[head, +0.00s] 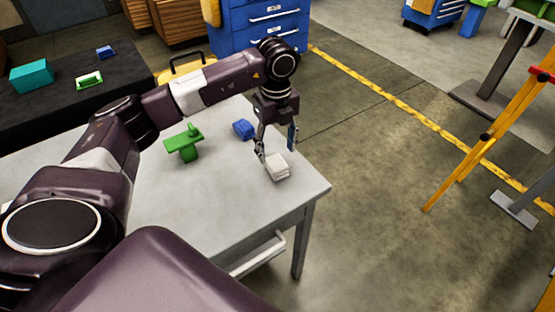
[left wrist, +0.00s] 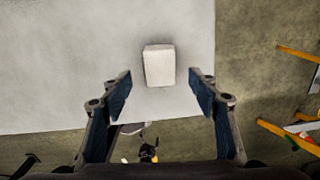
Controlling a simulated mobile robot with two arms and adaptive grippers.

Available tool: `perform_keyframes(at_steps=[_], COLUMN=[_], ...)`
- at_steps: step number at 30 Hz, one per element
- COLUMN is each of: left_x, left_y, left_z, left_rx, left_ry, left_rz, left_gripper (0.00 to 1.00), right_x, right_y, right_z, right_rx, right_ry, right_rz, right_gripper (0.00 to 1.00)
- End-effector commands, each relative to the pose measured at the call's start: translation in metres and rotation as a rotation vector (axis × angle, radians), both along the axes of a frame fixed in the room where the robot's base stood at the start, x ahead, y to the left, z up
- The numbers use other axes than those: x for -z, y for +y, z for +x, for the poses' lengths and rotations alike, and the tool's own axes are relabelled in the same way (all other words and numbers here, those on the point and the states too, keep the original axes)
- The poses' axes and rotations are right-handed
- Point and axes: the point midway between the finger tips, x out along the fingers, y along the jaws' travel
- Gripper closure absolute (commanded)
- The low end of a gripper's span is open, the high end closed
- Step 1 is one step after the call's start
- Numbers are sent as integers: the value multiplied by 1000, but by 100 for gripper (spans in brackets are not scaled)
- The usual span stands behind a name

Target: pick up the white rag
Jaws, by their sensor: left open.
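The white rag (head: 277,167) is a small folded block lying on the grey table near its right edge in the head view. In the left wrist view the rag (left wrist: 159,65) lies flat, a little beyond the fingertips and roughly centred between them. My left gripper (head: 275,150) is open and points down, just above and behind the rag in the head view. In the left wrist view the left gripper (left wrist: 160,85) has its two fingers wide apart with nothing between them. The right gripper is not in view.
On the grey table (head: 215,215) are a green part (head: 184,143) and a blue block (head: 243,129). A dark bench (head: 50,110) at the left holds small items. A yellow stand (head: 480,150) is on the floor at right. The tabletop around the rag is clear.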

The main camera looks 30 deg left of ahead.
Motion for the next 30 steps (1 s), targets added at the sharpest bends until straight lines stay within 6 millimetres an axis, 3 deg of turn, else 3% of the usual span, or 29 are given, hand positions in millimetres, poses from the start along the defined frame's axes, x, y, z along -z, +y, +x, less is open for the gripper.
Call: perform_keyframes(at_steps=[3, 6, 8, 13, 18, 21, 30], left_x=[13, 27, 37, 57, 60, 60, 59], left_y=[0, -1, -2, -2, -2, -2, -2], left_z=[-1, -1, -1, 0, 1, 1, 1], left_rx=[1, 1, 2, 2, 3, 3, 3], left_ry=[4, 4, 5, 2, -1, -1, -1], left_rz=[-1, -1, -2, -2, -3, -3, -3], left_gripper=[45, 45, 45, 45, 45, 46, 79], right_x=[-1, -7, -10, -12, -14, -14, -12], right_y=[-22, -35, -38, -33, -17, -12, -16], right_z=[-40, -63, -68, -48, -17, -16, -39], right_rx=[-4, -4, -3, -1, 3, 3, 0], right_ry=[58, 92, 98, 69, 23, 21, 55], right_rz=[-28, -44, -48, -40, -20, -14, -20], right_gripper=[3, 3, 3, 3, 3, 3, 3])
